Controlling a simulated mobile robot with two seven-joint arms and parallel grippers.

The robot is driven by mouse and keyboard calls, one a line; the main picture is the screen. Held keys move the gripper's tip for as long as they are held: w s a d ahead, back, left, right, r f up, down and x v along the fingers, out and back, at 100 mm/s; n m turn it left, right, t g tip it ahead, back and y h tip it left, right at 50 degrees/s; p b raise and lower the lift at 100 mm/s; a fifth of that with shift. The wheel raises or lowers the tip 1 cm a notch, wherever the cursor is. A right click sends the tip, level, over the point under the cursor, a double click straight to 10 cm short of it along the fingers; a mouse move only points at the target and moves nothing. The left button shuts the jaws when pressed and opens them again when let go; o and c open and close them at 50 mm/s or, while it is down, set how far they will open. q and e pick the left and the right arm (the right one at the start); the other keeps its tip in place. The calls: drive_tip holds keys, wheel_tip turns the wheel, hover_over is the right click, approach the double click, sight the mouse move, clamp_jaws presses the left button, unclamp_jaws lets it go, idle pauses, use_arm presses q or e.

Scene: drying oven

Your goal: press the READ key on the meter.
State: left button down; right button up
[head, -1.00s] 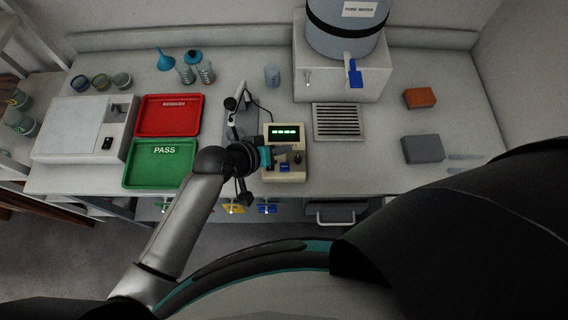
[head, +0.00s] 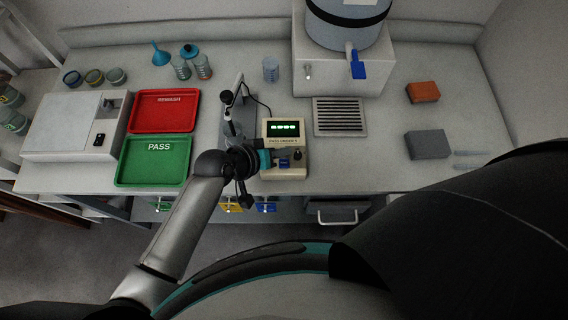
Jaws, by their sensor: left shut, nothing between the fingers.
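The meter (head: 283,132) is a beige box near the front edge of the bench, with a lit green display and a lower front panel. A small blue key (head: 284,164) shows on that panel, beside a dark knob; its lettering is too small to read. My left gripper (head: 277,157) is shut and empty, in front of the panel's left part. My right gripper is not in view.
A stand with a probe (head: 229,112) and cable is just left of the meter. A green PASS tray (head: 152,181) and a red REWASH tray (head: 164,127) lie further left. A drain grille (head: 340,117) is to the right. The bench between grille and grey block (head: 427,145) is clear.

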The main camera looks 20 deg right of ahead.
sight(281, 166)
use_arm(q)
wheel_tip(281, 166, down, 3)
drive_tip(key=shift+f+b, duration=0.2)
drive_tip(key=shift+b, duration=1.05)
drive_tip(key=shift+f+b, duration=0.45)
drive_tip(key=shift+f, duration=0.1)
idle(0.5)
drive_tip(key=shift+f, duration=0.4)
drive_tip(key=shift+f+b, duration=0.45)
drive_tip(key=shift+b, duration=0.05)
idle(0.5)
drive_tip(key=shift+r+p, duration=0.85)
drive_tip(key=shift+p, duration=0.1)
